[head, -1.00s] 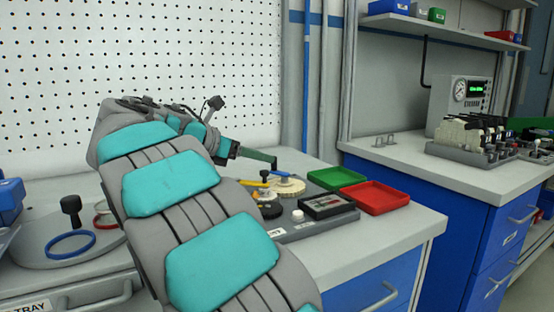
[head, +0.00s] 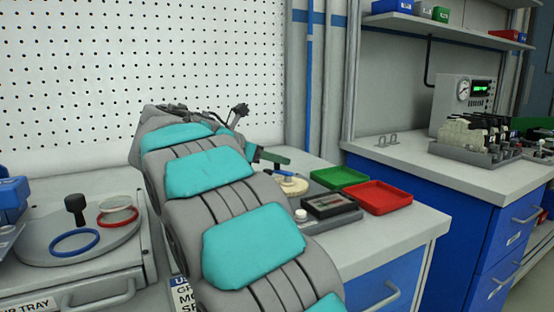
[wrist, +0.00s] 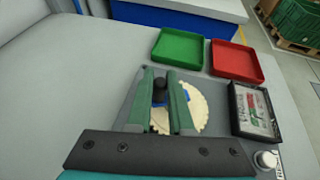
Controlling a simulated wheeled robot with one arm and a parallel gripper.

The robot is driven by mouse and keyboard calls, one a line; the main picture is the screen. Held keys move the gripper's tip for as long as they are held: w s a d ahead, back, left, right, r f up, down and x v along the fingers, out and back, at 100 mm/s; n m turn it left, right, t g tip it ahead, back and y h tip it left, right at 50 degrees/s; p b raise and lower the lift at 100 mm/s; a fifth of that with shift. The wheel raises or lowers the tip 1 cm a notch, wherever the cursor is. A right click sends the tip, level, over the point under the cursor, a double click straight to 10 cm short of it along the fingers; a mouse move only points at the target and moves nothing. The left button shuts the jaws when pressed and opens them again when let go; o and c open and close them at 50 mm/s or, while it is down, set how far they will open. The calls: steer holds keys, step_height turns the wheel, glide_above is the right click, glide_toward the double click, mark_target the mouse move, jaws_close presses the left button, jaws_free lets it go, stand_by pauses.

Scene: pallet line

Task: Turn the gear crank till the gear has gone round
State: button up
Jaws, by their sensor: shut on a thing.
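The cream toothed gear (wrist: 195,108) lies flat on a grey board on the bench; it also shows in the head view (head: 291,187). A blue crank arm lies across the gear, with a dark upright crank knob (wrist: 159,90) on it. My gripper (wrist: 161,78) has its two green fingers on either side of the knob and is shut on it. The fingers hide part of the gear's left side and of the crank arm. In the head view my arm covers the left part of the board.
A green tray (wrist: 178,48) and a red tray (wrist: 236,60) stand beyond the board. A dark framed panel (wrist: 256,110) and a white knob (wrist: 266,160) are on its right. A round turntable (head: 50,248) is at the left. The bench left of the board looks clear.

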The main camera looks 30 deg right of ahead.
jaws_close()
steer(key=shift+w+d+r+m+g, duration=0.1)
steer(key=shift+d+m+g, duration=0.05)
steer(key=shift+m+g, duration=0.4)
steer(key=shift+w+d+m+g, duration=0.1)
steer(key=shift+d+m+g, duration=0.05)
steer(key=shift+m+g, duration=0.35)
steer(key=shift+d+m+g, duration=0.1)
steer(key=shift+m+g, duration=0.35)
steer(key=shift+g, duration=0.2)
steer(key=o, duration=0.6)
jaws_free()
steer(key=shift+o, duration=0.2)
steer(key=shift+s, duration=0.1)
